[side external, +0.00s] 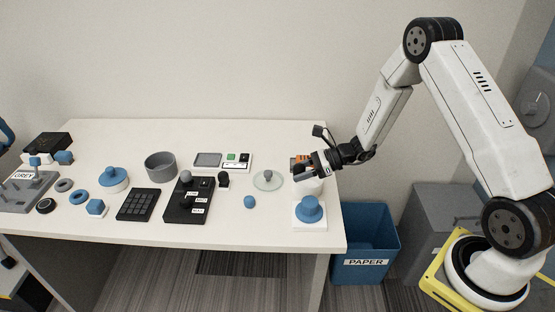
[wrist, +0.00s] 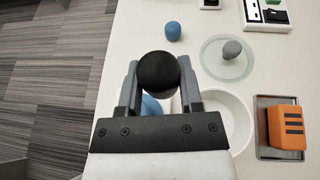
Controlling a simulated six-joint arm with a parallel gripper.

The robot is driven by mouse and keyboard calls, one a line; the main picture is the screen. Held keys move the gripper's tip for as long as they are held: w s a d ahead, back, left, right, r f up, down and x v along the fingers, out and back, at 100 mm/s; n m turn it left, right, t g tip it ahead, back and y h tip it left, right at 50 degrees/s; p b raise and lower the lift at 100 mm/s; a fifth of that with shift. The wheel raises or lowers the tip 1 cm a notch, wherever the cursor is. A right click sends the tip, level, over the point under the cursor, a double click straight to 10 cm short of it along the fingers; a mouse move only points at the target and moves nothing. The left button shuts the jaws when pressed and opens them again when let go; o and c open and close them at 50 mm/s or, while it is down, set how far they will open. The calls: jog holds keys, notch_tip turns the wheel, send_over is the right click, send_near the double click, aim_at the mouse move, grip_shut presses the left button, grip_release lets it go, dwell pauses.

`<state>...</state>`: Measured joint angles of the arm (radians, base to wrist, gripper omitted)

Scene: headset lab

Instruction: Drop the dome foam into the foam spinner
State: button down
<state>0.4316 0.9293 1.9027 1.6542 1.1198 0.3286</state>
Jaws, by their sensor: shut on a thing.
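My gripper (wrist: 158,88) is shut on a black, round-topped foam piece, the dome foam (wrist: 158,68), held between its two grey fingers. In the side view my gripper (side external: 305,173) is over the right end of the table. A white round open bowl (wrist: 244,118), which looks like the foam spinner, lies below and to the right of the fingers in the wrist view. It also shows under the gripper in the side view (side external: 310,187). The fingers and gripper body hide part of the bowl. The foam is above the table, not inside the bowl.
A blue dome on a white base (side external: 309,209) stands nearer the front edge, beside the bowl. A clear disc with a grey knob (side external: 268,180), a small blue piece (side external: 250,202) and an orange block (wrist: 287,127) are close by. A blue paper bin (side external: 365,250) stands on the floor.

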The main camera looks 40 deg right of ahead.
jog(key=w+d+m+t+h, duration=0.2)
jog(key=d+m, duration=0.1)
jog(key=d, duration=0.6)
jog(key=shift+w+f+t+h, duration=0.3)
jog(key=shift+w+h, duration=0.05)
jog(key=shift+h, duration=0.05)
jog(key=shift+f, duration=0.1)
jog(key=shift+f, duration=2.9)
jog(key=shift+c, duration=0.9)
grip_release()
jog(key=v, duration=0.8)
